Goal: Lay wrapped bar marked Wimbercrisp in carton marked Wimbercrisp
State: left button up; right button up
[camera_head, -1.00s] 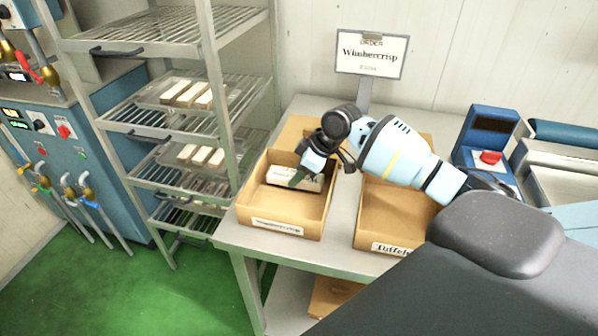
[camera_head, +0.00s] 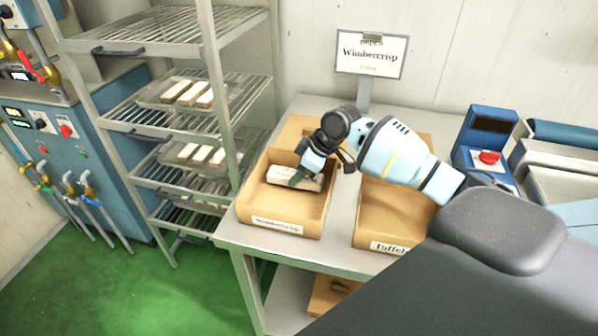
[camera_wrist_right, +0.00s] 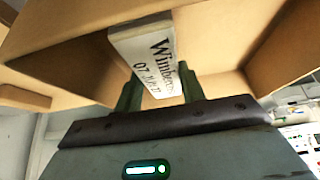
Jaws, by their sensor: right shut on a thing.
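The wrapped bar is white with dark print; in the head view the bar (camera_head: 283,175) lies inside the left carton. In the right wrist view its label (camera_wrist_right: 154,62) reads "Wimberc…" with a date line below. My right gripper (camera_head: 301,177) reaches into that carton and is shut on the bar; its green fingers (camera_wrist_right: 158,92) stand on either side of the bar. The carton marked Wimbercrisp (camera_head: 277,226) is open cardboard with a white front label. I cannot tell whether the bar touches the carton's floor. My left gripper is not in view.
A second carton (camera_head: 385,225) with a partly hidden label stands to the right, under my right arm. An order sign (camera_head: 372,54) reading Wimbercrisp stands behind. A wire rack (camera_head: 170,125) with trays of bars is at left. A blue device with a red button (camera_head: 490,157) is at right.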

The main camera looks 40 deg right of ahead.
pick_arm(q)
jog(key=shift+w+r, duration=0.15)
pick_arm(e)
jog(key=shift+f, duration=0.5)
dwell(0.8)
jog(key=o, duration=1.5)
jog(key=shift+o, duration=0.2)
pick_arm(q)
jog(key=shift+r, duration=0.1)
pick_arm(e)
jog(key=shift+r, duration=0.1)
jog(key=shift+r+p, duration=1.2)
jog(key=shift+r, duration=1.5)
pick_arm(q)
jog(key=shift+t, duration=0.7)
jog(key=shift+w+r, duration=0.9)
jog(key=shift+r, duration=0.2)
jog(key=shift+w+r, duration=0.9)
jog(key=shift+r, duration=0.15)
pick_arm(e)
jog(key=shift+r, duration=1.25)
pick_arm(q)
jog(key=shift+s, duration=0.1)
pick_arm(e)
jog(key=shift+s+f, duration=0.1)
jog(key=shift+f, duration=0.05)
